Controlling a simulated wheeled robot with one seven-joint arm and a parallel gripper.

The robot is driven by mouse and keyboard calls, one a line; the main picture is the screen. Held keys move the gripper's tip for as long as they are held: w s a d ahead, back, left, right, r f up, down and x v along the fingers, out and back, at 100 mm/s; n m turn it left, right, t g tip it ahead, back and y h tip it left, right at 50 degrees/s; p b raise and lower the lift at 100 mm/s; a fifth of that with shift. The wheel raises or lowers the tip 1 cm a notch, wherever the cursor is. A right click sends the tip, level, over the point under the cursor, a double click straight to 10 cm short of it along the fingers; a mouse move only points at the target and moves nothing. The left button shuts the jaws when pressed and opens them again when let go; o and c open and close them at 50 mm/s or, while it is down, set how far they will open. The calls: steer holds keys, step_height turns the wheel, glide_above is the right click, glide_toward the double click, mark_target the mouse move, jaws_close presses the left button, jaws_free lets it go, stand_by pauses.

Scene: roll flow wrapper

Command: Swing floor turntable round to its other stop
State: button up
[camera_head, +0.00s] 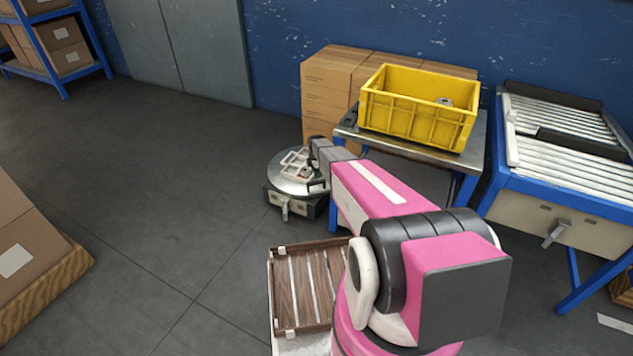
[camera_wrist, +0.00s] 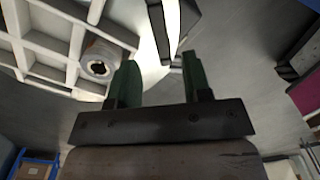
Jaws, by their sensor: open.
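The floor turntable (camera_head: 282,180) stands on the floor left of the metal table, with a round, shiny metal top on a dark and pale base. A pale frame (camera_head: 293,160) sits on its top; in the wrist view, a white grid (camera_wrist: 45,45) with a small round part (camera_wrist: 98,66) shows at upper left. My gripper (camera_head: 318,184) is at the turntable's right side, partly hidden by my arm. In the wrist view, my gripper's green fingers (camera_wrist: 160,80) are apart, with a dark bar (camera_wrist: 172,28) just beyond them. I cannot tell whether they touch it.
A yellow crate (camera_head: 415,120) stands on the metal table (camera_head: 400,143) to the right, with cardboard boxes (camera_head: 328,85) behind. A roller conveyor (camera_head: 575,165) is at far right. A slatted wooden tray (camera_head: 310,290) is in front. Floor left of the turntable is clear.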

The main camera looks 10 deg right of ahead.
step_height(320, 180, down, 6)
steer(key=shift+f, duration=0.2)
jaws_close()
